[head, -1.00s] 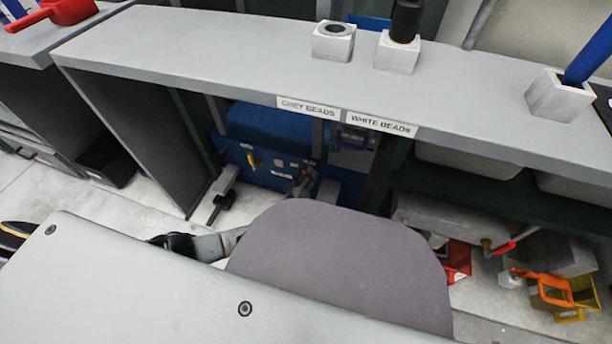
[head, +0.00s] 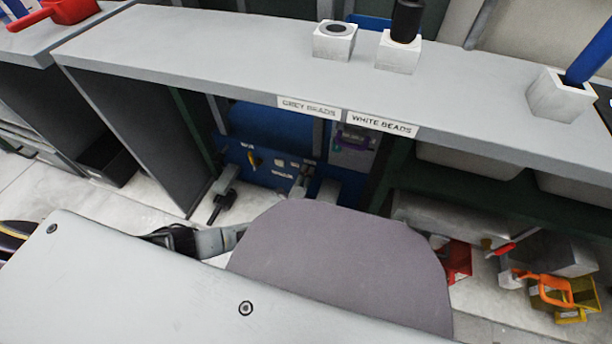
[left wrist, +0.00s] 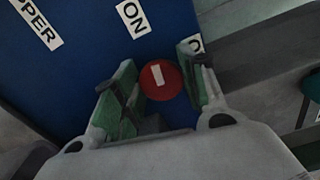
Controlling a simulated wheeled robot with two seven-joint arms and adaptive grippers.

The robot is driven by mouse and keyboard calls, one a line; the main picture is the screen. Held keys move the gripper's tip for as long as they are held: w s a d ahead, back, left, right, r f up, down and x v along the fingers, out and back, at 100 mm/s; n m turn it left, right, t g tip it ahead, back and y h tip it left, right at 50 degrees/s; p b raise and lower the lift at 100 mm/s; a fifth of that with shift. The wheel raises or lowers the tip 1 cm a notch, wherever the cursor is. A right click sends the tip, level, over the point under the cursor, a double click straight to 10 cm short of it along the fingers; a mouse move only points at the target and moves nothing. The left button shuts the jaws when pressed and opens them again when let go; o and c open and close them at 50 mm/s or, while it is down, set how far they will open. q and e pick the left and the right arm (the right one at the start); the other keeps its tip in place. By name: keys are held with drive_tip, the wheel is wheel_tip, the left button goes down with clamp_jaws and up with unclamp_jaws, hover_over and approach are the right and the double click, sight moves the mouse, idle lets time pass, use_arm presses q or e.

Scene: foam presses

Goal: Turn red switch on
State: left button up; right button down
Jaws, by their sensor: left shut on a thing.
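The red switch (left wrist: 160,80) is a round red knob with a white bar across its face, on a blue panel (left wrist: 92,62). The bar points roughly towards the ON label (left wrist: 133,18). My left gripper (left wrist: 163,82) has its green-padded fingers on either side of the knob and is shut on it. In the head view the left gripper (head: 300,184) is small, low at the blue panel (head: 262,168) under the counter, and the knob is hidden there. My right gripper is not in view.
The grey counter (head: 220,55) overhangs the panel. It carries white blocks (head: 398,54) and bead labels (head: 308,107). A second label (left wrist: 196,44) is partly hidden by a finger.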

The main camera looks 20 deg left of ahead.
use_arm(q)
drive_tip(key=shift+a+f+n, duration=0.1)
drive_tip(key=shift+n, duration=0.6)
drive_tip(key=o, duration=1)
drive_tip(key=shift+s+a, duration=0.15)
drive_tip(key=shift+s, duration=5.9)
